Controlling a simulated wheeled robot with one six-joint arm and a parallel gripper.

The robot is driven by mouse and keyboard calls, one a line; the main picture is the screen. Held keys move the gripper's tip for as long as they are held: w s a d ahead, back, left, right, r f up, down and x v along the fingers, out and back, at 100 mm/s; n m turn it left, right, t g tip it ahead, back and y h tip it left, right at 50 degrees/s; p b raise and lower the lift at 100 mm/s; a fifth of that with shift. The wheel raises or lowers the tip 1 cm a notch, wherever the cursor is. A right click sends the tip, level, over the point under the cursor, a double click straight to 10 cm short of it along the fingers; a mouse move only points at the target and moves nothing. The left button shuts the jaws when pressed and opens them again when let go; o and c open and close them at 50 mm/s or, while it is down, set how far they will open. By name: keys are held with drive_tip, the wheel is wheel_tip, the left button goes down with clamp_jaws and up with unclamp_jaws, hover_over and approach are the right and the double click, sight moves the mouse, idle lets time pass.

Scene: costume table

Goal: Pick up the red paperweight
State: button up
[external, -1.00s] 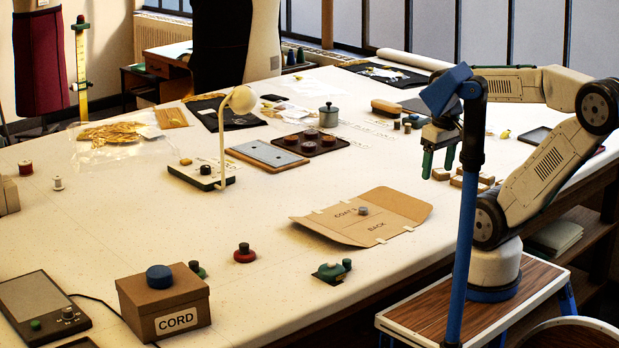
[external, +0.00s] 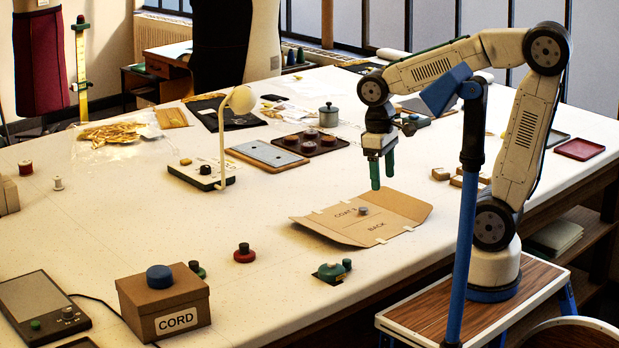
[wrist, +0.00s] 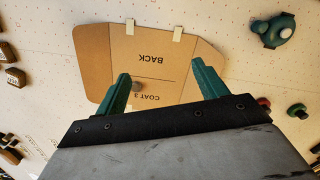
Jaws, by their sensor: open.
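The red paperweight (external: 244,254) is a low round red weight with a dark knob. It sits upright on the white table, left of the cardboard folder. In the wrist view part of its red edge (wrist: 264,101) shows at the right, beside my gripper, partly hidden by it. My gripper (external: 382,170) points down with green fingers above the back part of the folder, up and right of the paperweight in the external view. In the wrist view the fingers (wrist: 161,76) are apart with nothing held between them.
The cardboard folder (external: 330,231) lies open with a small grey weight (external: 363,210) on it. A teal weight (external: 332,272) stands in front of it. A green weight (external: 197,269) and a CORD box (external: 166,301) stand left of the paperweight. A lamp (external: 239,100) rises behind.

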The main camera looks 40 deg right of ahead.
drive_tip(key=w+a+f+n, duration=0.1)
drive_tip(key=w+a, duration=0.2)
drive_tip(key=a, duration=0.4)
drive_tip(key=w+a+f+n, duration=0.1)
drive_tip(key=w+a+f, duration=0.15)
drive_tip(key=a, duration=0.35)
hover_over(244, 244)
drive_tip(key=s+d, duration=0.4)
drive_tip(key=d, duration=0.2)
wheel_tip(244, 244, down, 3)
drive_tip(key=shift+w+a+n+h, duration=0.15)
drive_tip(key=shift+n+h, duration=0.15)
drive_tip(key=a, duration=0.1)
drive_tip(key=w+a, duration=0.1)
drive_tip(key=a, duration=0.1)
drive_tip(key=shift+f, duration=0.2)
drive_tip(key=shift+w+a+r+m+t+y, duration=0.3)
drive_tip(key=shift+w+a+r, duration=0.1)
drive_tip(key=shift+w+a, duration=0.25)
drive_tip(key=shift+w+a+r+m+t+y, duration=0.2)
drive_tip(key=shift+w+a+r+m, duration=0.15)
drive_tip(key=shift+w+a, duration=0.2)
drive_tip(key=shift+s+f, duration=0.1)
drive_tip(key=shift+f, duration=0.15)
drive_tip(key=f, duration=0.7)
drive_tip(key=shift+w+a, duration=0.2)
drive_tip(key=shift+c, duration=0.2)
